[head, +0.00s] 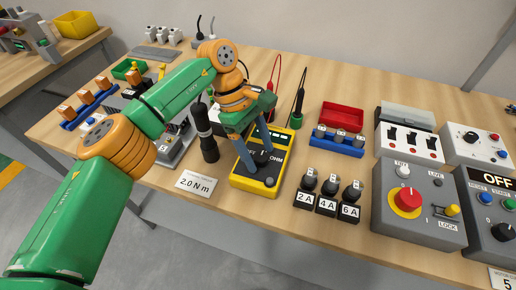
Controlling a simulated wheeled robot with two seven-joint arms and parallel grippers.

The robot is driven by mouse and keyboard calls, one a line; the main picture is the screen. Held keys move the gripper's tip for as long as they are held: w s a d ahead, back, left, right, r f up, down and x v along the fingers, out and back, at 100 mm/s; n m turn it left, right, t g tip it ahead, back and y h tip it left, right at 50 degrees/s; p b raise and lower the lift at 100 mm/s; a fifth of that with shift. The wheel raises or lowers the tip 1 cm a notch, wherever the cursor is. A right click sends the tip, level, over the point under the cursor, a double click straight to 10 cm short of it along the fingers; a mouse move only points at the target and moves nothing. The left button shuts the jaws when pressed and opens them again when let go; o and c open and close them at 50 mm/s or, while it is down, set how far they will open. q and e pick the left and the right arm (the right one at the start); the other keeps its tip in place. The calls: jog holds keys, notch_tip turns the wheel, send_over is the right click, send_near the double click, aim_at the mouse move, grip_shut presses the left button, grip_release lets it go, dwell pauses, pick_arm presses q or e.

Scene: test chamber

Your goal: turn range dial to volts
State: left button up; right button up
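The yellow multimeter (240,182) lies on the bench in the middle of the head view. It has a black face, and the label OHM shows at the right of its dial area. My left gripper (260,160) reaches down over the meter, with its two grey fingers apart at the dial area. The range dial (260,157) is a small dark shape between the fingertips, partly hidden. I cannot tell whether the fingers touch it or which way its pointer faces. My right gripper is not in view.
A black torque driver (205,135) stands left of the meter, behind a 2.0 Nm card (198,184). Black and red probes stand behind. Black 2A, 4A and 6A plugs (328,195) and a grey box with a red knob (407,200) stand to the right.

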pick_arm(q)
jog(key=v, duration=0.7)
jog(key=shift+p, duration=0.4)
